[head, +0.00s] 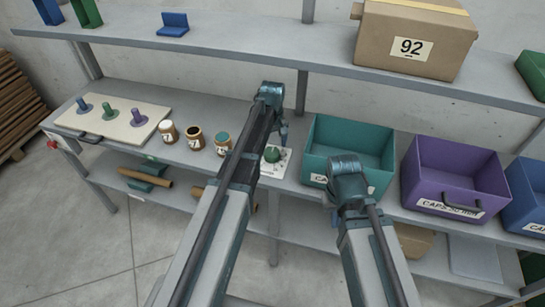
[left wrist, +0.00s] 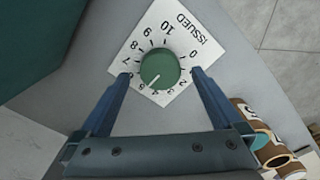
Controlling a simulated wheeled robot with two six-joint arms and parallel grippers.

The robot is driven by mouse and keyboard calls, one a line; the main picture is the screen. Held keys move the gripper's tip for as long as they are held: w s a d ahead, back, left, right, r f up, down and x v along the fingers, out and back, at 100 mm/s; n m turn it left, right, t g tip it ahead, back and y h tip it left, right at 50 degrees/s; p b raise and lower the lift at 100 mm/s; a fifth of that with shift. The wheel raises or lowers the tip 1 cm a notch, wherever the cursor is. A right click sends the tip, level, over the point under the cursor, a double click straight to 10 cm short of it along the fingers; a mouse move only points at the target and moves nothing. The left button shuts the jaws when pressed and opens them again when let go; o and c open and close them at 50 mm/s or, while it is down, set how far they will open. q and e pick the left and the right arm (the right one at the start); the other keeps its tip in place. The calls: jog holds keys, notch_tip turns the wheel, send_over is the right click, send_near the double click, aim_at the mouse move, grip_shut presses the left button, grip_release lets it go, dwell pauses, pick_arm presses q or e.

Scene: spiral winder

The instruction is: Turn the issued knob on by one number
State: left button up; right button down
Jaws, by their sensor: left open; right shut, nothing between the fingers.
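The green issued knob (left wrist: 160,68) sits on a white dial plate marked ISSUED (left wrist: 187,32), with numbers from 0 to 10 around it. A pale mark on the knob points towards the side near 4 and 5; the exact number is hard to read. In the head view the knob (head: 272,155) stands on the bench left of the teal bin. My left gripper (left wrist: 163,80) is open, its fingers on either side of the knob with gaps visible; it also shows in the head view (head: 284,138). My right gripper (head: 334,205) is shut and empty before the teal bin.
A teal bin (head: 318,170), a purple bin (head: 430,192) and a blue bin (head: 530,220) stand to the right. Several jars (head: 195,138) and a peg board (head: 110,128) are to the left. A shelf above (head: 250,45) carries a box (head: 395,30) marked 92.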

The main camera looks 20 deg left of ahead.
aim_at(271, 153)
pick_arm(q)
notch_tip(271, 153, down, 4)
jog(key=shift+r+b, duration=0.25)
jog(key=shift+b, duration=1)
pick_arm(e)
notch_tip(271, 153, down, 4)
jog(key=shift+r, duration=0.25)
pick_arm(q)
jog(key=c, duration=1.3)
jog(key=m, duration=0.5)
jog(key=shift+a+m, duration=0.15)
jog(key=shift+m, duration=0.25)
jog(key=m, duration=0.5)
jog(key=shift+a+m, duration=0.15)
jog(key=shift+m, duration=0.45)
